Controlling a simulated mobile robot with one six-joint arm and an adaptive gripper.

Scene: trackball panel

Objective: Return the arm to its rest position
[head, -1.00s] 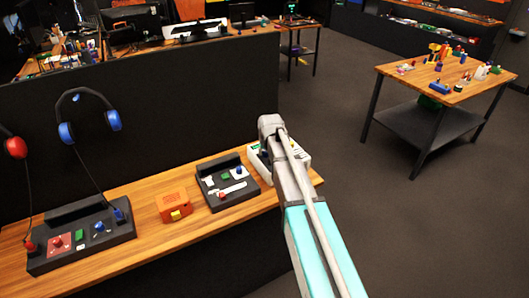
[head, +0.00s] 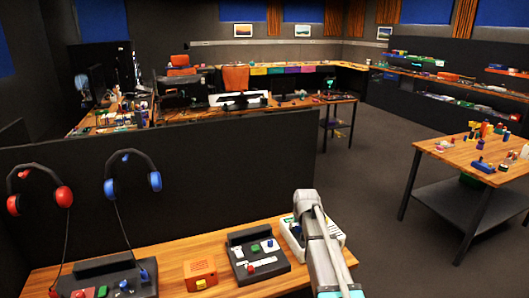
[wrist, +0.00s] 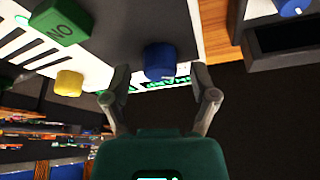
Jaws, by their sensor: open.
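My arm (head: 318,245) reaches up from the bottom of the head view, its wrist end in front of a white device (head: 298,238) on the bench. My gripper's fingers are hidden in that view. In the wrist view my gripper (wrist: 160,76) is open, with its two fingers spread apart and nothing held. A blue knob (wrist: 160,61) on a white panel (wrist: 105,40) shows between the fingertips; I cannot tell how far it is from them. The panel also bears a green block marked NO (wrist: 59,22) and a yellow knob (wrist: 69,82).
The wooden bench (head: 165,257) holds a dark control box (head: 258,258), an orange box (head: 200,273) and another dark panel (head: 105,278). Red (head: 38,190) and blue (head: 132,175) headphones hang on the divider (head: 215,165). A side table (head: 450,152) stands right; floor between is clear.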

